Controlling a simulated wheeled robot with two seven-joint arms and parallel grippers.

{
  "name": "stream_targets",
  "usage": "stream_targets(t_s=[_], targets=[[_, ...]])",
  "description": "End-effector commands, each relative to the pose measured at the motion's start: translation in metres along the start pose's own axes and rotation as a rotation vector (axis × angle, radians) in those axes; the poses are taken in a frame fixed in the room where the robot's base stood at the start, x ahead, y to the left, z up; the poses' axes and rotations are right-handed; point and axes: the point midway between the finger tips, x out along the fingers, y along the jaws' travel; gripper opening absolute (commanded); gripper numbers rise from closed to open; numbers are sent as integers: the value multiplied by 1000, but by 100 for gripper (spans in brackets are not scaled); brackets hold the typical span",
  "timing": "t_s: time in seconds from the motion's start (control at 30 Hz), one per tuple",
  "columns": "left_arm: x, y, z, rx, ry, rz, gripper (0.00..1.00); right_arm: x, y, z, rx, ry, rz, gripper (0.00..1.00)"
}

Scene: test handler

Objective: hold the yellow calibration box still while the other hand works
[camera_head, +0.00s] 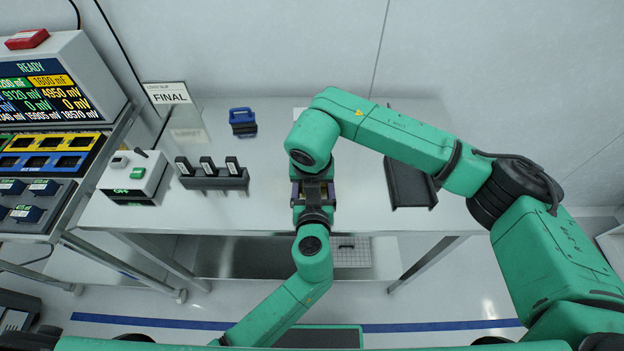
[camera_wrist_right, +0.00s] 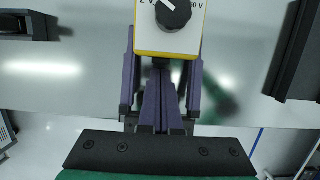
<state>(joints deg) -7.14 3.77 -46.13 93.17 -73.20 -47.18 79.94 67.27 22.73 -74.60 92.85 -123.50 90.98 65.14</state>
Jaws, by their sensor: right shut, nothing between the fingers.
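The yellow calibration box (camera_wrist_right: 170,40) shows at the top of the right wrist view, with a white face and a black knob. In the head view it is mostly hidden under my right wrist. My left gripper (camera_head: 313,203) comes from below and is shut on the box. Its purple fingers stand along both sides of the box in the right wrist view. My right gripper (camera_wrist_right: 160,75) is shut and empty, with its fingertips near the box's lower edge. I cannot tell whether they touch it. In the head view my right wrist comes down from above.
The steel table (camera_head: 250,215) holds a black rack of several modules (camera_head: 212,178), a blue-handled item (camera_head: 242,121), a white switch box (camera_head: 135,178) and a FINAL sign (camera_head: 168,97). A black tray (camera_head: 408,187) stands right. A display unit (camera_head: 45,85) is far left.

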Motion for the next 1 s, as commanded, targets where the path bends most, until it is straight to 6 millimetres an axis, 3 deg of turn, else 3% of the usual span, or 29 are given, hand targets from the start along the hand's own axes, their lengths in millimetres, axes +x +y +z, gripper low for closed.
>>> stream_targets(t_s=[0.27, 0.5, 0.77, 0.87, 1.0], targets=[[0, 0, 0, 1, 0, -1, 49, 1, 0, 0, 0, 0, 0, 0], [0, 0, 0, 1, 0, -1, 49, 5, 0, 19, 1, -2, 0, 0], [0, 1, 1, 1, -1, 1, 49, 4, -1, 20, 2, -6, 0, 0], [-1, 1, 1, 1, -2, 1, 49, -2, -1, 21, 3, -8, 0, 0], [-1, 0, 1, 1, -3, 1, 49, -27, 0, 20, 1, -9, 2, 0]])
